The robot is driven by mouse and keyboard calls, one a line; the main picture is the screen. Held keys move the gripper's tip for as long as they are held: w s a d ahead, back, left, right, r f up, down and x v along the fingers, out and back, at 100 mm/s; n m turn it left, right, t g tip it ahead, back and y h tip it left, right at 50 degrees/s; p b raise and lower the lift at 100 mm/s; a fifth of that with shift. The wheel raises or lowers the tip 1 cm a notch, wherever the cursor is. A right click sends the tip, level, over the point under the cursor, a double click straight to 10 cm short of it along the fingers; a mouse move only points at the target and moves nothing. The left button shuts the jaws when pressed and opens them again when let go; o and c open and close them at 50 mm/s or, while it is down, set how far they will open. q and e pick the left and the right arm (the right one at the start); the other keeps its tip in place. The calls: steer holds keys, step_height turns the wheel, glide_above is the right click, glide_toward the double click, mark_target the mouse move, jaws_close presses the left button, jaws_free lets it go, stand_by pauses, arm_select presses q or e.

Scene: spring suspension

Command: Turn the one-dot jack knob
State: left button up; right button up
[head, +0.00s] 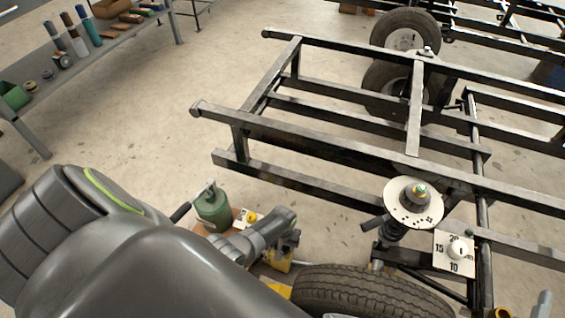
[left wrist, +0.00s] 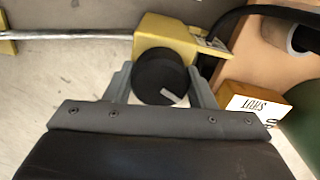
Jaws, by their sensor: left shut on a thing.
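A round black knob (left wrist: 160,72) with a pale grey bar mark sits on a yellow block (left wrist: 165,38) in the left wrist view. The two grey fingers of my left gripper (left wrist: 163,88) stand on either side of the knob and are shut on it. I see no dot on the knob at this size. In the head view my left gripper (head: 288,243) reaches down behind the tyre, and its wrist hides the knob. A yellow part (head: 278,262) shows just below it. My right gripper is not in view.
A green bottle jack (head: 213,208) stands left of my gripper. A bench (head: 110,40) stands far left.

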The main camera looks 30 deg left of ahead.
arm_select(q)
steer(key=n+p, duration=0.1)
steer(key=n, duration=0.2)
steer(key=shift+r+n, duration=0.1)
steer(key=shift+n, duration=0.3)
steer(key=n, duration=0.5)
steer(key=shift+p, duration=0.4)
steer(key=n, duration=0.3)
steer(key=shift+w, duration=0.1)
steer(key=n, duration=0.3)
steer(key=shift+n+p, duration=0.3)
steer(key=shift+n, duration=0.1)
steer(key=n, duration=0.3)
steer(key=shift+n, duration=0.3)
steer(key=n, duration=0.3)
steer(key=shift+n, duration=0.6)
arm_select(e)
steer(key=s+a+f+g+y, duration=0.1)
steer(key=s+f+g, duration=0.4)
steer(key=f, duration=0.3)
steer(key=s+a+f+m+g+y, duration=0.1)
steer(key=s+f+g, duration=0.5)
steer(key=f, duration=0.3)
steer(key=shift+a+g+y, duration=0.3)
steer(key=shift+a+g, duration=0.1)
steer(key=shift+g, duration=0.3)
